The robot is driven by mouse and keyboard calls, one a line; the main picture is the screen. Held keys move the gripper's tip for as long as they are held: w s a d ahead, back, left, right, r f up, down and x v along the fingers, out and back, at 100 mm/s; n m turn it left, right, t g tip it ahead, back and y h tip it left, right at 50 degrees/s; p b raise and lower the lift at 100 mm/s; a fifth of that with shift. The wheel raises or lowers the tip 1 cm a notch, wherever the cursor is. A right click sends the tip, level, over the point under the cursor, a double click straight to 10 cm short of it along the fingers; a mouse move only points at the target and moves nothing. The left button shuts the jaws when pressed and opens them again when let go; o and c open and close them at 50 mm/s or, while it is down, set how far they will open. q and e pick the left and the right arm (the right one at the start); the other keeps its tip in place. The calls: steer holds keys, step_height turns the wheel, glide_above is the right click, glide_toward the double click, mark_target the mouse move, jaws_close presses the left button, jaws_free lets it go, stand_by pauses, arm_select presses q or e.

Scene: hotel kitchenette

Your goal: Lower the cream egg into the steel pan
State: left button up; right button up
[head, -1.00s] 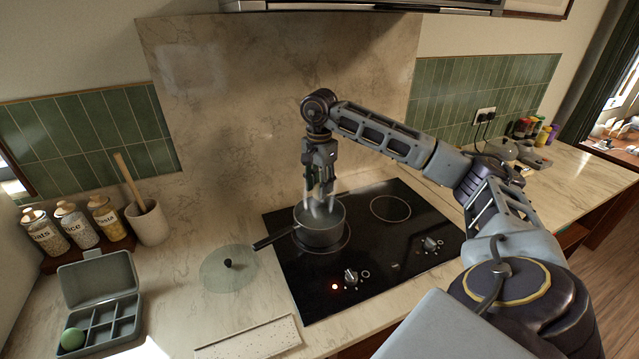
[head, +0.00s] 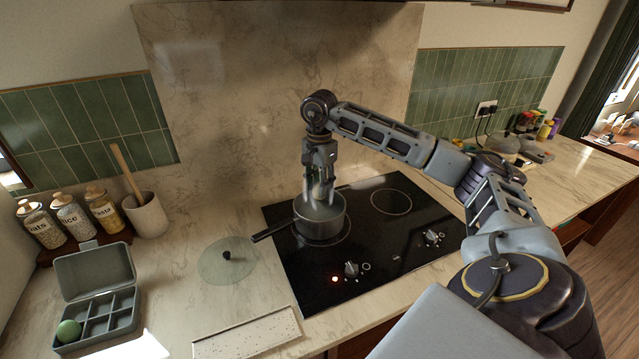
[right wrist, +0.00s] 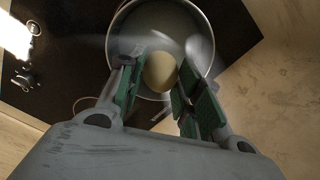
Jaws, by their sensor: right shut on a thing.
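The steel pan (head: 319,222) stands on the left rear ring of the black hob, its dark handle pointing left. My right gripper (head: 319,197) points straight down over the pan, its fingertips at about rim height. In the right wrist view the gripper (right wrist: 158,85) is shut on the cream egg (right wrist: 160,72), with the green finger pads on both sides of it. The egg shows over the pan's inside (right wrist: 178,28) there. In the head view the fingers and steam hide the egg. I cannot tell whether it touches water or the bottom. My left gripper is not in view.
A glass lid (head: 228,262) lies left of the hob (head: 392,235). A grey compartment box (head: 95,300) holds a green egg (head: 68,331) at the far left. A utensil pot (head: 147,216) and jars (head: 70,220) stand behind. A speckled board (head: 247,335) lies at the front.

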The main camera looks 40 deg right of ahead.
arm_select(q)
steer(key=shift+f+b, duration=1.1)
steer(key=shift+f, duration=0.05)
arm_select(e)
steer(key=shift+f, duration=1.85)
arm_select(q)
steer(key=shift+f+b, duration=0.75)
arm_select(e)
steer(key=shift+f, duration=1.2)
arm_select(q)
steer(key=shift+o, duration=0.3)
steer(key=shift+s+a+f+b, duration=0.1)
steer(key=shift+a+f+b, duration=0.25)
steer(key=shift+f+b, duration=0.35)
arm_select(e)
steer(key=shift+f, duration=1.1)
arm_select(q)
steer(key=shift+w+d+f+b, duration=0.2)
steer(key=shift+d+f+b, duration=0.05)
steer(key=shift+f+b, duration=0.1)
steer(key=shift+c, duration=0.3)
arm_select(e)
steer(key=shift+f, duration=0.5)
